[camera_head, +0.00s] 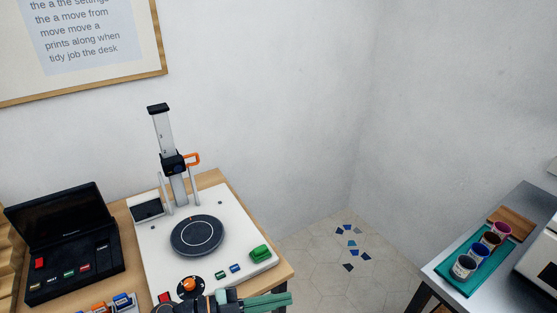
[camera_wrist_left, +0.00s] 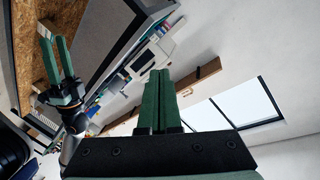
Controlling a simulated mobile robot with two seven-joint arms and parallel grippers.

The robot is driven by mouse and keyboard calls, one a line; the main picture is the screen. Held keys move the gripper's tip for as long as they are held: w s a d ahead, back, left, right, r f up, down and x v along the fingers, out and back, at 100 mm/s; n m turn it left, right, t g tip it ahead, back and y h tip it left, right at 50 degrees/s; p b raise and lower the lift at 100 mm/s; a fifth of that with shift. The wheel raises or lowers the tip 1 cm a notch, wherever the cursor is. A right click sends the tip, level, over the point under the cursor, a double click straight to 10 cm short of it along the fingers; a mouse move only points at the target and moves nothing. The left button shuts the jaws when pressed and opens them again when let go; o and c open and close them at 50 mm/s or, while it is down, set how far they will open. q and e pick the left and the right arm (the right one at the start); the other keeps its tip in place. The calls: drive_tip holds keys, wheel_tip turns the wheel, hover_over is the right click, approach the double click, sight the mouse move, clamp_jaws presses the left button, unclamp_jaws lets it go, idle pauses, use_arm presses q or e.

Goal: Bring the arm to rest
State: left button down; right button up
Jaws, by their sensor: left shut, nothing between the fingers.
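My left gripper (camera_head: 287,298) shows at the bottom of the head view, its green fingers pointing right past the front right corner of the wooden desk (camera_head: 212,178). In the left wrist view its two green fingers (camera_wrist_left: 158,74) lie side by side, shut, with nothing between them. Another gripper of mine, the right one (camera_wrist_left: 53,40), shows at the left of the left wrist view. Its green fingers stand apart with nothing seen between them. The right gripper is not in the head view.
A white machine with a round black plate (camera_head: 197,236) and an upright column stands on the desk, close behind my left gripper. A black open case (camera_head: 70,240) stands left of it. At right, a grey table (camera_head: 513,212) bears a teal tray (camera_head: 447,278) with cups. Tiled floor lies between.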

use_arm(q)
drive_tip(key=a+f+n+t+y, duration=0.5)
drive_tip(key=a+n+t+y, duration=0.45)
drive_tip(key=n, duration=0.55)
drive_tip(key=s+a+f+n+g+y, duration=0.4)
drive_tip(key=s+a+f, duration=0.3)
drive_tip(key=s+f, duration=0.5)
drive_tip(key=shift+s+f+n+g, duration=0.25)
drive_tip(key=shift+f+n+g, duration=0.15)
drive_tip(key=shift+n, duration=0.4)
drive_tip(key=shift+w, duration=0.1)
